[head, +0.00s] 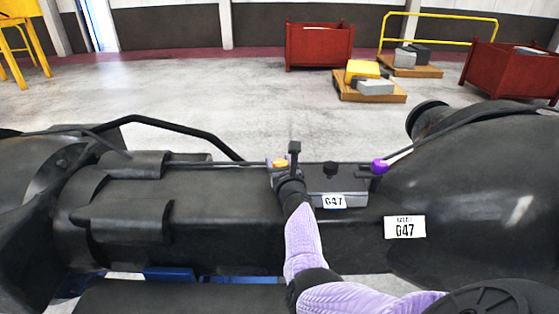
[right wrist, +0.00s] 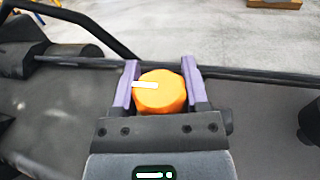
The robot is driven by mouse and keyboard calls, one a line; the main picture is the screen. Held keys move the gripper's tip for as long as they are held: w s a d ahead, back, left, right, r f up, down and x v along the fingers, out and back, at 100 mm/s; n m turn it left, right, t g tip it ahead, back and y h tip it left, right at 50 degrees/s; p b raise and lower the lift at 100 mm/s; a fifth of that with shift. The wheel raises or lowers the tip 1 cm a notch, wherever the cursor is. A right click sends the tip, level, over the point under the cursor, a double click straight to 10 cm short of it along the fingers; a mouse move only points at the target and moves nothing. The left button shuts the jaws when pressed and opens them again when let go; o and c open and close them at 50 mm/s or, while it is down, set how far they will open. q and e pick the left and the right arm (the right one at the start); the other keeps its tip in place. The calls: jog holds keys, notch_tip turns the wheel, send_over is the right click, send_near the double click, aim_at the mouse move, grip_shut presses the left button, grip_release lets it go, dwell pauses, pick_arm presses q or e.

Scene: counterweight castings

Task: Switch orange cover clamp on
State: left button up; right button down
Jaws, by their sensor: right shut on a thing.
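The orange cover clamp knob (head: 278,163) sits on the dark casting, near its far edge. In the right wrist view the knob (right wrist: 163,96) is round, with a white mark pointing left. My right gripper (head: 284,168) is over the knob. Its two purple fingers (right wrist: 160,68) stand on either side of the knob and are shut on it. The gripper partly hides the knob in the head view. My left gripper is not in view.
A purple knob (head: 379,166) and a label reading 047 (head: 333,202) are to the right of the gripper. A black bent bar (head: 190,137) rises at left. Pallets with blocks (head: 370,92) and red bins (head: 318,45) stand on the floor behind.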

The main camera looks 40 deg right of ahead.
jog(key=shift+c, duration=0.5)
grip_release()
jog(key=shift+s+a+r+p, duration=0.1)
jog(key=shift+s+a+p, duration=0.05)
jog(key=shift+s+p, duration=0.2)
jog(key=p+v, duration=0.3)
jog(key=v, duration=0.5)
jog(key=shift+p, duration=0.35)
jog(key=shift+s+a, duration=0.3)
jog(key=shift+s, duration=0.25)
